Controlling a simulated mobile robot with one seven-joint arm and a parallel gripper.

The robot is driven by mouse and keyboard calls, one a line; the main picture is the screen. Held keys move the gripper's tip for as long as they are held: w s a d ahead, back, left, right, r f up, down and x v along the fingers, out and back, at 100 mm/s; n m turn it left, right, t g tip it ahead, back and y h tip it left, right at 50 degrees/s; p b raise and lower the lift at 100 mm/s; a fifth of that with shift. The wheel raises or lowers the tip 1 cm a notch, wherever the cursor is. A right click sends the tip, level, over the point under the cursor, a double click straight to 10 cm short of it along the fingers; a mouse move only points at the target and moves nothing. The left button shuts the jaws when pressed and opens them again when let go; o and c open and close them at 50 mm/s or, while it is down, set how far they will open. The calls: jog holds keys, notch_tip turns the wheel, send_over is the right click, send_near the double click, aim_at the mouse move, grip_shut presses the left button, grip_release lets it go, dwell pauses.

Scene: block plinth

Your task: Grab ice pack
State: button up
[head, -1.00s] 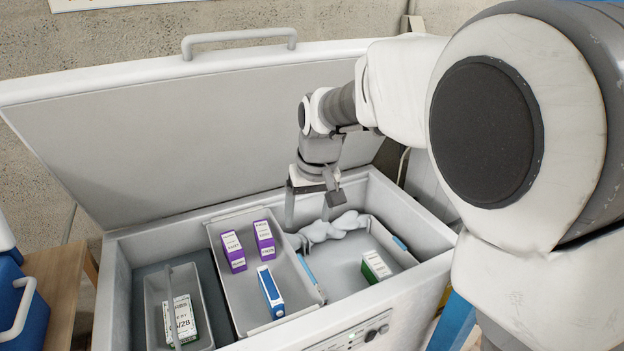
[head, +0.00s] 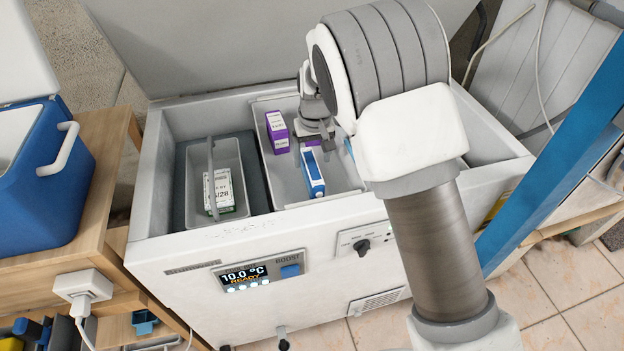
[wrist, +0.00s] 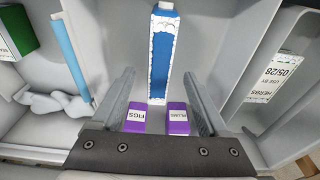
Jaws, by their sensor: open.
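The ice pack (head: 312,172) is a slim blue block with frosty white edges and a white cap. The wrist view shows the ice pack (wrist: 160,55) ahead, between the lines of my fingers but beyond the purple boxes. My gripper (wrist: 160,85) is open and empty, above the tray. In the head view my gripper (head: 316,132) is just behind the ice pack, its fingertips hard to make out. Two purple boxes, figs (wrist: 151,120) and plums (wrist: 178,118), show between the fingers.
A handled basket (head: 232,158) with a herbs box (head: 219,190) stands left of the tray. The wrist view shows a blue bar (wrist: 70,55), a green box (wrist: 12,35) and a pale lumpy heap (wrist: 55,105). The freezer's front wall (head: 180,240) and raised lid bound the space.

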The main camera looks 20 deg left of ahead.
jog(key=shift+w+a+f+b, duration=0.15)
jog(key=shift+f+b, duration=0.25)
jog(key=shift+f, duration=0.8)
jog(key=shift+w+f+b, duration=0.15)
jog(key=shift+f+b, duration=0.25)
jog(key=shift+f, duration=0.75)
jog(key=shift+w+a+f+b, duration=0.15)
jog(key=shift+f+b, duration=0.25)
jog(key=shift+f, duration=0.8)
grip_shut()
